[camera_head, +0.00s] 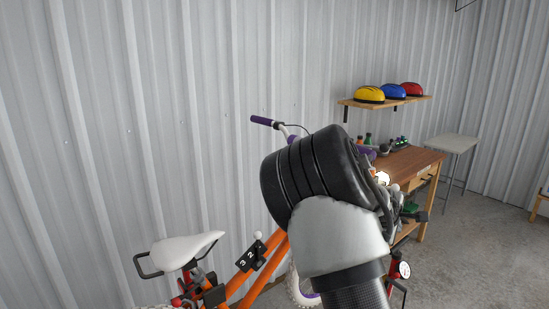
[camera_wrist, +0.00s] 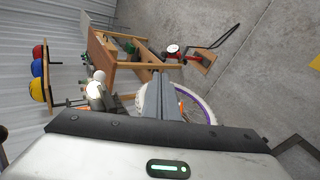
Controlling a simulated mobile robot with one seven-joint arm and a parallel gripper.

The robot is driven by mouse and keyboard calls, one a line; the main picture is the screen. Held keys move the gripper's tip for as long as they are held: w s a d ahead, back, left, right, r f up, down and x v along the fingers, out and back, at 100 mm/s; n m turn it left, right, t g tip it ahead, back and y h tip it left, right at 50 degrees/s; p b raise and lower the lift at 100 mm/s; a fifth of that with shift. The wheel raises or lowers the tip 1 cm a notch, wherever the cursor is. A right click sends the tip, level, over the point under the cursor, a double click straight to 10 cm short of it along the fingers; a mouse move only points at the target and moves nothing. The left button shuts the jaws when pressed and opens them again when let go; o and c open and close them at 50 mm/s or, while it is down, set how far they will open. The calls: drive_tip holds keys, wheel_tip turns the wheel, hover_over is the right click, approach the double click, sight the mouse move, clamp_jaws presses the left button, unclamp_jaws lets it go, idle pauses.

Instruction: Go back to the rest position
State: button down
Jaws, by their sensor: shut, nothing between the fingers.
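My gripper (camera_wrist: 158,95) is shut and empty; its fingers are together in the middle of the wrist view. In the head view my arm and dark wrist fill the centre and hide most of the gripper. An orange bicycle stands behind and below my arm, with a white saddle (camera_head: 184,250) and a purple handlebar grip (camera_head: 262,121). Its wheel, with a purple rim (camera_wrist: 207,107), shows beyond the fingers in the wrist view. My wrist hides part of the bicycle, and I cannot tell whether the gripper touches it.
A wooden workbench (camera_head: 416,158) with bottles stands behind at the right. Above it, a wall shelf (camera_head: 357,104) carries yellow, blue and red helmets. A pale table (camera_head: 453,143) stands farther right. The concrete floor (camera_head: 475,250) is open at the lower right. Corrugated metal walls close the back.

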drive_tip(key=s+a+r+m+g+y+p, duration=0.1)
drive_tip(key=s+a+r+m+y, duration=0.35)
drive_tip(key=s+a, duration=0.5)
drive_tip(key=s+a+r+m+y, duration=0.3)
drive_tip(key=s+a+r, duration=0.3)
drive_tip(key=s+a, duration=0.3)
drive_tip(key=s+a+r+m, duration=0.1)
drive_tip(key=s+a, duration=0.1)
drive_tip(key=s, duration=0.7)
drive_tip(key=s+a+r+m, duration=0.2)
drive_tip(key=s, duration=0.7)
drive_tip(key=shift+s+a+g, duration=0.25)
drive_tip(key=shift+s+g, duration=0.1)
drive_tip(key=shift+g, duration=0.05)
drive_tip(key=shift+r+h, duration=0.1)
drive_tip(key=shift+h, duration=0.15)
